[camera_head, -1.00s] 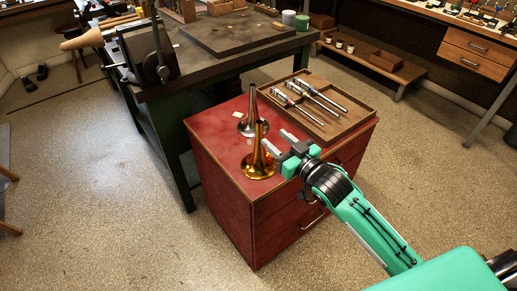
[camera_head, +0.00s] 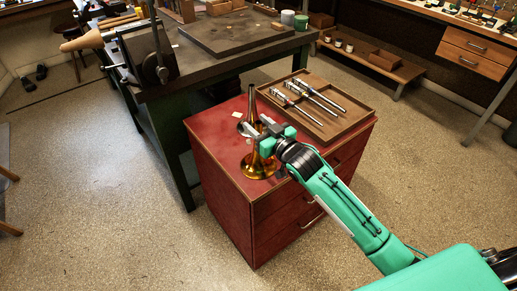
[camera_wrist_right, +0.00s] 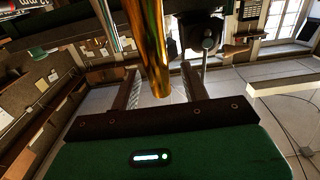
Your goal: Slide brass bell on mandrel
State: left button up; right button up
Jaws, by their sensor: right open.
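The brass bell (camera_head: 257,168) stands upright, flare down, on the red cabinet top. My right gripper (camera_head: 263,134) is open at its narrow upper part. In the right wrist view the bell's golden tube (camera_wrist_right: 150,42) rises between the two open fingers (camera_wrist_right: 157,88), with gaps beside it. My gripper hides part of the bell in the head view. My left gripper is not in view.
A silvery bell (camera_head: 251,100) stands just behind the brass one, close to my gripper. A wooden tray (camera_head: 335,133) with several valve-like metal parts lies on the red cabinet (camera_head: 228,193). A vise-like tool (camera_head: 160,65) stands on the dark workbench (camera_head: 195,75).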

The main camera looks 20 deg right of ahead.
grip_shut()
jog(key=shift+r, duration=0.2)
